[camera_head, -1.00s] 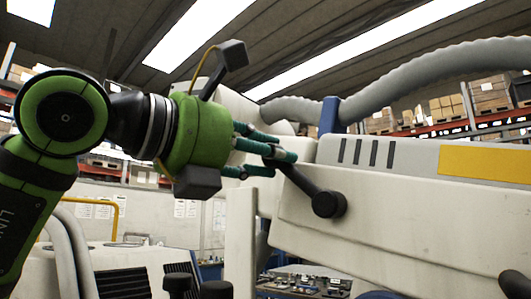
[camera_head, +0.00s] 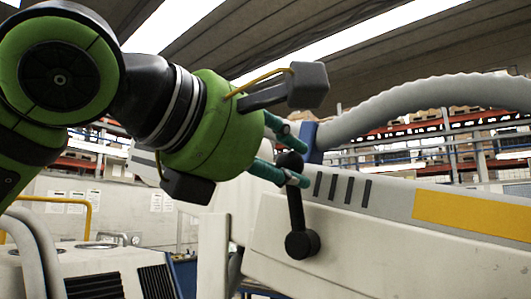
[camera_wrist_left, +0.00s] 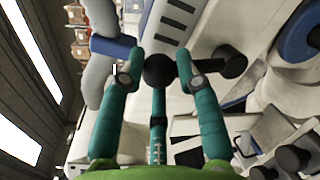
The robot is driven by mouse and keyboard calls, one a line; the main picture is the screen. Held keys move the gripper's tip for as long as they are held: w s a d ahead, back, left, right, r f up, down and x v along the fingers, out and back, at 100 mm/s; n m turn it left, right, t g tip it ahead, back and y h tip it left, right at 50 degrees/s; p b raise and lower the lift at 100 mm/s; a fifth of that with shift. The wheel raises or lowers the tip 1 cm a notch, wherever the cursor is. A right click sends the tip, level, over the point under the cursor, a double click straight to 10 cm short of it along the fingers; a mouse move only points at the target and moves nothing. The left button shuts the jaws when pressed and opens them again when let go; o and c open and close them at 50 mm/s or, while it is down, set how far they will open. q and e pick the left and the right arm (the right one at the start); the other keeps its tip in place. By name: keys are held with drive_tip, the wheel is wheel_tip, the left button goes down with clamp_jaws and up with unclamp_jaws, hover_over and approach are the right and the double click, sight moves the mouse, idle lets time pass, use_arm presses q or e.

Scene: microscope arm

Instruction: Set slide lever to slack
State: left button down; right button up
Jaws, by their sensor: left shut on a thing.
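The black slide lever (camera_head: 297,212) is on the side of the white microscope arm (camera_head: 370,245). It points nearly straight up from its round pivot, with its knob at the upper end. My left gripper (camera_head: 288,160) reaches in from the left with its teal fingers at the knob. In the left wrist view the fingers (camera_wrist_left: 160,80) close around the dark round knob of the lever (camera_wrist_left: 159,70), and the lever's pivot end shows to the right. My right gripper is in neither view.
A grey corrugated hose (camera_head: 430,95) arches behind the microscope arm. A blue bracket (camera_head: 312,140) stands close behind the fingers. A yellow panel (camera_head: 470,215) and dark vent slots mark the arm's top. A white machine (camera_head: 95,268) stands at the lower left.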

use_arm(q)
drive_tip(key=shift+s+d+m+y+p, duration=0.3)
drive_tip(key=shift+s+d+m, duration=0.25)
drive_tip(key=shift+d+m, duration=0.35)
drive_tip(key=shift+s+d+m, duration=0.1)
drive_tip(key=shift+s+m, duration=0.1)
drive_tip(key=shift+m, duration=0.3)
drive_tip(key=c, duration=0.9)
unclamp_jaws()
drive_tip(key=shift+w, duration=0.1)
drive_tip(key=shift+o, duration=0.2)
drive_tip(key=shift+f, duration=0.1)
drive_tip(key=v, duration=1.2)
drive_tip(key=shift+d, duration=0.1)
